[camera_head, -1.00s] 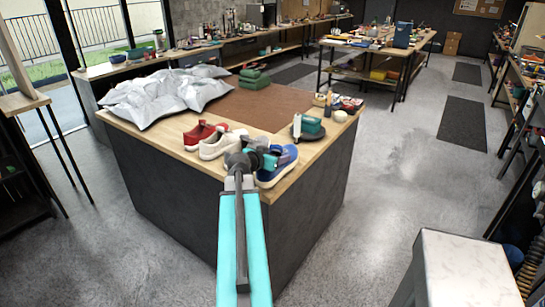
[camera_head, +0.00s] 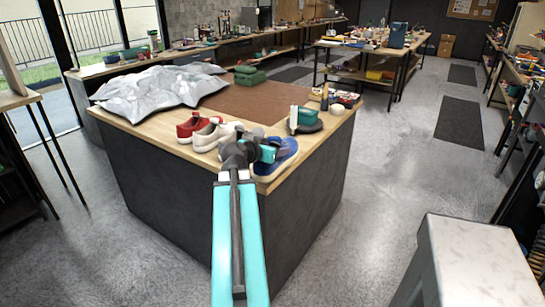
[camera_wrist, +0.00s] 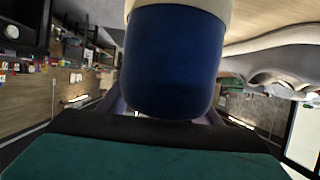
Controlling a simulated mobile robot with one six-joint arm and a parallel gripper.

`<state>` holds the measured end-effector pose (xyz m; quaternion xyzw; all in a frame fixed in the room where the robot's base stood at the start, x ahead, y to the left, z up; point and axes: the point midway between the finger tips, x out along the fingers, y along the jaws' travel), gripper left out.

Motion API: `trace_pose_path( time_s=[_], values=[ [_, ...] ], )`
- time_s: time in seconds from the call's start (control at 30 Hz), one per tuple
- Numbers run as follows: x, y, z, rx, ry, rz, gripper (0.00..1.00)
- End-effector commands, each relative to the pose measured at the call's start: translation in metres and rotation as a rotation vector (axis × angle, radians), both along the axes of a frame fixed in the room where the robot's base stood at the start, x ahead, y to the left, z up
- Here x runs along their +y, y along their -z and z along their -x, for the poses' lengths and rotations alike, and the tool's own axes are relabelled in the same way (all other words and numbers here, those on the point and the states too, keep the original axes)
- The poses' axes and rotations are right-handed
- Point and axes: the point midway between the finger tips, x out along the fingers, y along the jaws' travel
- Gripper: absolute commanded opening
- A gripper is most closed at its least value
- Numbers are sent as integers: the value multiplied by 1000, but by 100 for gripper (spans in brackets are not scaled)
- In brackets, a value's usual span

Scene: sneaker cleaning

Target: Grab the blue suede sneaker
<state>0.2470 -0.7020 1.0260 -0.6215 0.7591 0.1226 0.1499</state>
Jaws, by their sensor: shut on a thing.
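The blue suede sneaker (camera_head: 284,161) has a pale sole and is at the near corner of the wooden-topped counter (camera_head: 150,128), to the right of the other shoes. My gripper (camera_head: 268,153) reaches it from the left and is shut on it, hiding part of its upper. In the wrist view the sneaker's rounded blue end (camera_wrist: 176,62) fills the upper middle, with its cream sole edge at the top. The gripper fingers (camera_wrist: 165,115) are mostly hidden there. I cannot tell whether the sole touches the counter.
A white sneaker (camera_head: 208,137) and a red sneaker (camera_head: 187,128) stand close on the left. Crumpled silvery sheeting (camera_head: 150,88) covers the counter's far left. A dark green object (camera_head: 308,116) stands behind the blue sneaker. The brown mat (camera_head: 235,102) has bare room.

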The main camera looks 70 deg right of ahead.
Motion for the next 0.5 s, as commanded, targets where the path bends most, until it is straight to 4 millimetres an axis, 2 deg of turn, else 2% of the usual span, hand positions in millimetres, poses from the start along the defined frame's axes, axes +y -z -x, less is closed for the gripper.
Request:
trace_pose_path(
  time_s=[0.5],
  values=[
    [13, 4, 6, -2, -7, 0, 25]
  ],
)
